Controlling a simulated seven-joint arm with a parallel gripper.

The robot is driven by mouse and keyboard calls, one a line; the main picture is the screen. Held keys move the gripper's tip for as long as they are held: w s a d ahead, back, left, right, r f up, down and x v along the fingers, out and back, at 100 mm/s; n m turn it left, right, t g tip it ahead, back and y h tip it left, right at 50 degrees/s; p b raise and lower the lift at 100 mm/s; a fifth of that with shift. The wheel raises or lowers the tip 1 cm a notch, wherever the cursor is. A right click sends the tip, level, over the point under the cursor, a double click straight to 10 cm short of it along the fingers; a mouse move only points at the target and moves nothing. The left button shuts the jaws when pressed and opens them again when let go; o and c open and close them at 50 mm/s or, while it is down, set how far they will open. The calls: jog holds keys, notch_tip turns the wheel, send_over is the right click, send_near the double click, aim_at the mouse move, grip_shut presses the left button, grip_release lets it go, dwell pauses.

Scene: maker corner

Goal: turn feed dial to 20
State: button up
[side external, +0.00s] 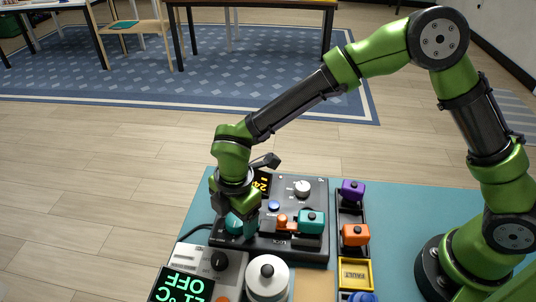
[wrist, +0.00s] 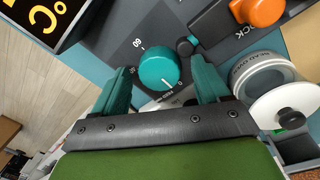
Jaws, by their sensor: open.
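The feed dial is a round teal knob (wrist: 158,70) on a dark panel in the wrist view. Marks reading 60 and 0 show around it, and a pale pointer line on it faces lower right, near the 0. My gripper (wrist: 159,64) is open, with one teal finger on each side of the knob; I cannot tell whether either finger touches it. In the side view my gripper (side external: 237,212) is low over the left part of the black control panel (side external: 290,246), largely hiding the dial. An amber display (side external: 262,183) is partly hidden; its digits look like 24.
A silver knob (side external: 302,188), a blue button (side external: 274,205), an orange part (side external: 282,221) and a teal block (side external: 311,222) are close by on the panel. A tray with purple (side external: 352,190) and orange (side external: 355,235) blocks stands right. A white spool (side external: 267,280) is in front.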

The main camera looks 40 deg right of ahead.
jog(key=c, duration=1)
jog(key=shift+c, duration=0.2)
jog(key=m, duration=0.5)
jog(key=shift+a+m, duration=0.1)
jog(key=shift+m, duration=0.2)
jog(key=m, duration=0.6)
jog(key=shift+w+h, duration=0.1)
jog(key=shift+h, duration=0.3)
jog(key=o, duration=1)
